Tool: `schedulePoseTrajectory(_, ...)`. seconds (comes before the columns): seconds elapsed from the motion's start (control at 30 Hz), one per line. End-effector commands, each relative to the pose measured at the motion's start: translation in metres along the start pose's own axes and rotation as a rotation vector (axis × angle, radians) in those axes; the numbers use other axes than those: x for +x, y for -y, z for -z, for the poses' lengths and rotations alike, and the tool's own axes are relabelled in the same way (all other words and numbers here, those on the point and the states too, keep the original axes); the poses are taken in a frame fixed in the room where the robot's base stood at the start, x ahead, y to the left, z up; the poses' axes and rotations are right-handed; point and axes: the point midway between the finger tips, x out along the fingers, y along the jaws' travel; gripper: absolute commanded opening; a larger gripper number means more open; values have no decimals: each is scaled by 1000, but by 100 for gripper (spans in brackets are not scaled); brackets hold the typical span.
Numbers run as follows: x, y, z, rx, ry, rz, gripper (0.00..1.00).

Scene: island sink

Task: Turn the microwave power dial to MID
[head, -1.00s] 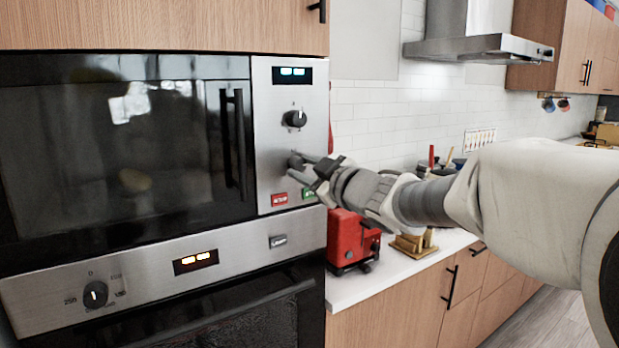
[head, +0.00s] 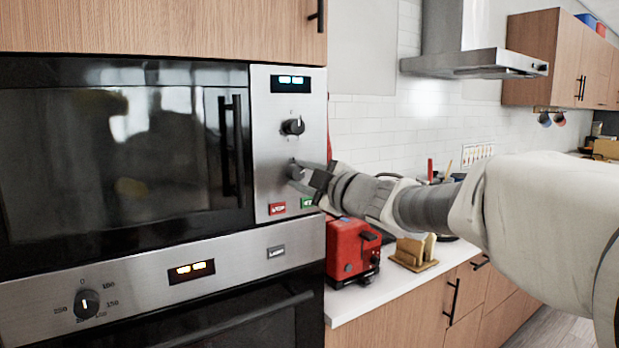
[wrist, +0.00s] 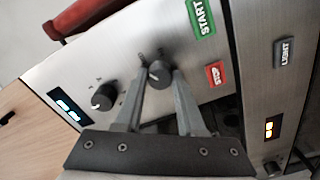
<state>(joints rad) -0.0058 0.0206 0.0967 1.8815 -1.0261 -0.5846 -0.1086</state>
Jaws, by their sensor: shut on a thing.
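The microwave (head: 289,220) has a steel control panel with two dark dials, one above the other. The upper dial (head: 293,127) is untouched; it also shows in the wrist view (wrist: 103,97). My gripper (head: 299,172) is at the lower dial, above the red stop and green start buttons. In the wrist view my gripper (wrist: 160,80) has one finger on each side of the lower dial (wrist: 159,72) and is shut on it. The dial has a pale pointer mark. Small labels around it are too blurred to read, so its setting is unclear.
A built-in oven with its own dial (head: 87,303) sits below the microwave. The black microwave door handle (head: 231,148) is left of the panel. A red toaster (head: 350,252) and a wooden rack with bread (head: 412,252) stand on the counter below my arm.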

Motion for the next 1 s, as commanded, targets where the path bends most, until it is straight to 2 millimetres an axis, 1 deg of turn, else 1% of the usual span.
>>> schedulePoseTrajectory(0.17, 0, 1, 0, 1, 1, 1, 0)
schedulePoseTrajectory(0.2, 0, 1, 0, 1, 1, 1, 40)
schedulePoseTrajectory(0.27, 0, 1, 0, 1, 1, 1, 51)
schedulePoseTrajectory(0.3, 0, 1, 0, 1, 1, 1, 58)
schedulePoseTrajectory(0.37, 0, 1, 0, 1, 1, 1, 68)
schedulePoseTrajectory(0.67, -1, 0, 0, 1, 0, 0, 68)
schedulePoseTrajectory(0.77, -7, -1, 0, 0, 1, -1, 68)
schedulePoseTrajectory(0.87, -20, -2, 0, 0, 1, -1, 68)
schedulePoseTrajectory(1.0, -48, -2, 1, 0, 2, -2, 68)
